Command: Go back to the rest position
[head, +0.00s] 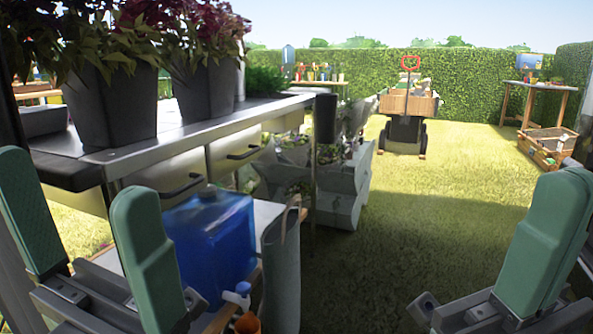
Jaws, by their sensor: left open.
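My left gripper (72,205) is at the lower left, in front of the metal cart. Its two green fingers stand wide apart with nothing between them. My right gripper (565,225) is at the lower right, over the grass. One of its green fingers shows clearly; the other is mostly cut off by the right edge, so its opening cannot be judged. Nothing is seen held in it.
Potted purple-leaved plants (112,105) stand on the metal cart top (185,125) at left. Below are a blue water container (212,240) and a grey-green bag (281,275). A wagon (408,105) stands further back. A wooden crate (545,150) lies at right. The middle grass is clear.

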